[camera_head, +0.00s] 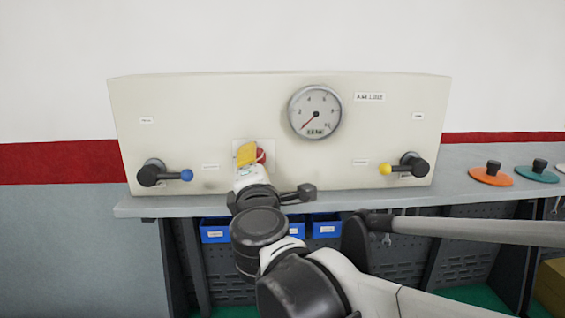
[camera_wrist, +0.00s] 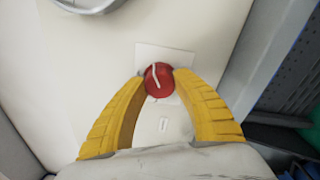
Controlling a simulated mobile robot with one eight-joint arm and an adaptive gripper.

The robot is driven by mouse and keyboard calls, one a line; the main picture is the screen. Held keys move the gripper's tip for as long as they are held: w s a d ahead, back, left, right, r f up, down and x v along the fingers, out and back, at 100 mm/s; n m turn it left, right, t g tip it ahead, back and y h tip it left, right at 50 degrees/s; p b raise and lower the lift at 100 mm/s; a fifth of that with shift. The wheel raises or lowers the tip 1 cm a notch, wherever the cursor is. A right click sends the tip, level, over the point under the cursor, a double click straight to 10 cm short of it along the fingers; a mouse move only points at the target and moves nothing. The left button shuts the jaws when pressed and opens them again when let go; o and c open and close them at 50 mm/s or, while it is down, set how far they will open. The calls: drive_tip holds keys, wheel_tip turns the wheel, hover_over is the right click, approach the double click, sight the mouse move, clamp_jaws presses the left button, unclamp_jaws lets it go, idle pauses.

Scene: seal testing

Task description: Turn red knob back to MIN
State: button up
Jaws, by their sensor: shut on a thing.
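The red knob (camera_wrist: 159,80) sits on a pale square plate (camera_wrist: 185,62) on the front of the cream panel (camera_head: 200,110). A white line runs across its face. In the head view the knob (camera_head: 261,156) shows only in part, behind my yellow gripper (camera_head: 250,154). In the wrist view the tips of the two yellow fingers of my gripper (camera_wrist: 159,76) are against the knob's left and right sides, so it is shut on the knob. The gauge (camera_head: 314,112) above it has a red needle pointing to the lower left. No MIN mark is readable.
A blue-tipped lever (camera_head: 180,175) is left of my gripper and a yellow-tipped lever (camera_head: 390,169) is to the right. Orange (camera_head: 491,177) and teal (camera_head: 538,174) discs lie on the grey bench at right. Blue bins (camera_head: 215,230) hang below the bench.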

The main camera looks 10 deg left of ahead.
drive_tip(key=n, duration=1.1)
drive_tip(key=shift+g, duration=0.4)
drive_tip(key=shift+n, duration=0.4)
drive_tip(key=o, duration=1.2)
drive_tip(key=v, duration=1.2)
drive_tip(key=shift+a, duration=0.1)
